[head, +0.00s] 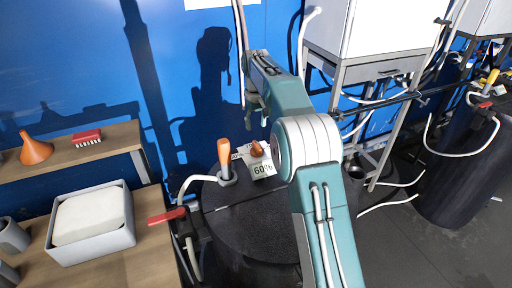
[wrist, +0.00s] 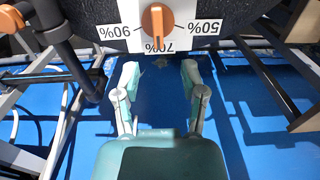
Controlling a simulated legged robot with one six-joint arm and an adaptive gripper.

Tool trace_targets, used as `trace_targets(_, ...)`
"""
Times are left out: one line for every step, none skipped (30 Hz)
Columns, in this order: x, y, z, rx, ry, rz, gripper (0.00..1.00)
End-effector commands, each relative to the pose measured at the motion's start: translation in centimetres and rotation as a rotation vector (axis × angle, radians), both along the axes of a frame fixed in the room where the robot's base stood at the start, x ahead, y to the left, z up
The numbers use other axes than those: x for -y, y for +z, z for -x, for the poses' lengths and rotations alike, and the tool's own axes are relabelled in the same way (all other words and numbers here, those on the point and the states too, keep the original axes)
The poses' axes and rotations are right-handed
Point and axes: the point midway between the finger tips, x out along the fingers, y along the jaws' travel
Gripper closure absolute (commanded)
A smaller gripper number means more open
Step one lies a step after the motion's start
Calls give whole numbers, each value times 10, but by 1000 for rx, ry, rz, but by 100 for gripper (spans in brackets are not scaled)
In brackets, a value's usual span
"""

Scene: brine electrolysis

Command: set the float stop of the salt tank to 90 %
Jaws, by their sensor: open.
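The float stop is an orange knob (wrist: 157,19) on a white scale plate (wrist: 207,10) in the wrist view. The plate reads 90% at left, 70% below the knob and 50% at right, with the lettering upside down. The knob's narrow end points at about 70%.
An upright orange handle (head: 224,157) stands on the lid beside the plate. A red-handled valve (head: 167,216) is at the tank's left. Shelves at left hold a funnel (head: 35,149), a brush (head: 87,137) and a grey bin (head: 92,246). A metal stand (head: 375,72) is behind right.

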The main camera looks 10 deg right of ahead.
Motion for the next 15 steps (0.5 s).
trace_targets(0,-8,1,-4,0,0,46)
trace_targets(0,-13,1,-4,0,0,46)
trace_targets(0,-21,1,-4,0,0,46)
trace_targets(1,-27,1,-5,-1,0,46)
trace_targets(1,-32,1,-4,-1,0,46)
trace_targets(1,-40,1,-5,-1,-1,46)
trace_targets(1,-46,1,-4,-1,-1,46)
trace_targets(1,-52,1,-5,-1,-1,46)
trace_targets(1,-59,1,-4,-1,-1,46)
trace_targets(1,-64,1,-5,-1,-1,46)
trace_targets(1,-69,1,-4,-1,0,46)
trace_targets(0,-75,1,-3,-1,0,46)
trace_targets(0,-79,1,-3,-1,0,46)
trace_targets(0,-83,1,-2,-1,0,46)
trace_targets(0,-88,1,-3,-1,0,46)
